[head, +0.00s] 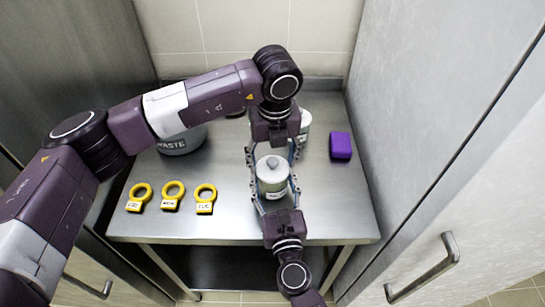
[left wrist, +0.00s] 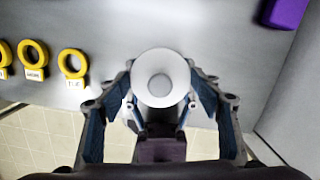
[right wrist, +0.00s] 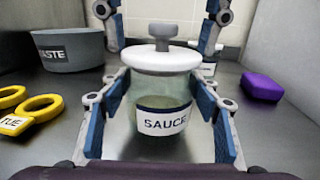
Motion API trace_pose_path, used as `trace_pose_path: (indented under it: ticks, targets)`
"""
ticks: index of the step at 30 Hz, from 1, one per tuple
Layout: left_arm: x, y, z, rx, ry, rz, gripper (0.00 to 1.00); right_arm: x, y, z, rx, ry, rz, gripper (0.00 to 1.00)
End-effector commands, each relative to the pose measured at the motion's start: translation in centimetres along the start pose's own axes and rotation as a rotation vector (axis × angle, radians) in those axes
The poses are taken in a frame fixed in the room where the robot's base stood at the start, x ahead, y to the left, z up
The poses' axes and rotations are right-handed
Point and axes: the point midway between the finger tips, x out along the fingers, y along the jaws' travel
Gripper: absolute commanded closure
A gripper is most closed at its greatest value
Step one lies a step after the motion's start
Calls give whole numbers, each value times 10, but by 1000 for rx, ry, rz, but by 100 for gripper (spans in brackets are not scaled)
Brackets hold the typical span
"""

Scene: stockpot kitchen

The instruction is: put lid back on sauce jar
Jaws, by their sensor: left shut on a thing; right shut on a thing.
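The sauce jar (right wrist: 160,122) is clear glass with a SAUCE label and stands upright on the steel table. It also shows in the head view (head: 272,188). Its white lid (right wrist: 160,59) with a grey knob is at the jar's mouth, level, with no clear gap below; I cannot tell if it is fully seated. My left gripper (head: 273,162) reaches in from the back, shut on the lid, which fills the left wrist view's middle (left wrist: 160,78). My right gripper (head: 273,196) comes from the front, its fingers shut on both sides of the jar body.
Several yellow rings with tags (head: 172,194) lie left on the table (head: 225,226). A grey WASTE bin (head: 182,143) stands at the back left. A purple block (head: 340,145) lies to the right. Another white container (head: 305,122) stands behind my left gripper. A cabinet wall bounds the right.

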Motion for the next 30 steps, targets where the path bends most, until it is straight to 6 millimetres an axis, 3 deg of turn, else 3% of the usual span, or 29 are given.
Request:
trace_pose_path:
  ticks: [30]
  targets:
    - [12, 0, -2, 0, 1, -1, 59, 0, 0, 0, 0, 0, 0, 87]
